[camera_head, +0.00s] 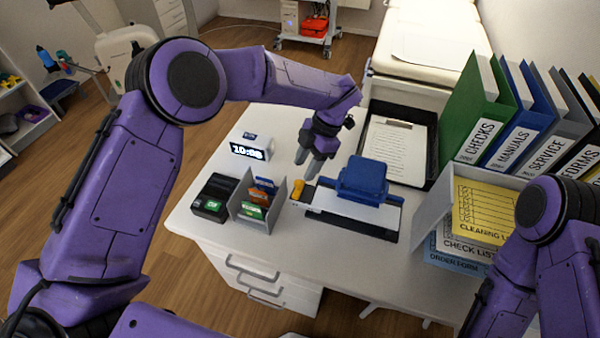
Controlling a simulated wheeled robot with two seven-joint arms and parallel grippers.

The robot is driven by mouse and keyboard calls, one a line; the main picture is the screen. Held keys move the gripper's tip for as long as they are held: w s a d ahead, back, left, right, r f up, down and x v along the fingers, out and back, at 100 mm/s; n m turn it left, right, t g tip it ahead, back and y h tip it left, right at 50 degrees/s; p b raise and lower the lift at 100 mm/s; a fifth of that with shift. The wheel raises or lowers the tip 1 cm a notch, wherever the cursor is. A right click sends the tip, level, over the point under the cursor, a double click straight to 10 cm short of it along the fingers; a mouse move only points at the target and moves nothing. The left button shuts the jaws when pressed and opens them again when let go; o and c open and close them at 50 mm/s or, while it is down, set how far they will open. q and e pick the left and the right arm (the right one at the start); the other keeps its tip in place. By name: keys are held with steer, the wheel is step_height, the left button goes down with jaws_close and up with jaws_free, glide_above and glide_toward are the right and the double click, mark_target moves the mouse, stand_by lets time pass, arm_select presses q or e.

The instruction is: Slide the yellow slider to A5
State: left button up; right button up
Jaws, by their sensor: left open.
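The yellow slider (297,190) is a small yellow-orange piece at the left end of a paper punch. The punch has a blue top (363,179) and a pale paper sheet (340,206) in it, over a dark base. My left gripper (308,166) points down just above and behind the yellow slider, with its fingers apart and nothing visible between them. It looks close to the slider, but I cannot tell whether it touches. Any A5 marking is too small to read. My right arm shows at the lower right, but its gripper is out of view.
Left of the punch stand a grey card holder (254,208) and a black device (212,200). A clock (247,151) is behind them. A black tray with a clipboard (397,146) lies behind the punch. Binders (482,115) and a paper organizer (455,197) crowd the right side.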

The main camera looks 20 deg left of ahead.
mark_target(298, 181)
arm_select(q)
steer(key=x, duration=0.4)
steer(key=shift+w+f+p, duration=0.15)
steer(key=shift+p, duration=0.2)
steer(key=shift+a+f, duration=0.1)
steer(key=shift+f, duration=0.1)
jaws_close()
steer(key=shift+d+b, duration=0.3)
steer(key=shift+d, duration=1.9)
jaws_free()
steer(key=shift+r, duration=0.3)
steer(key=b+v, duration=0.1)
steer(key=v, duration=0.9)
steer(key=shift+b, duration=0.4)
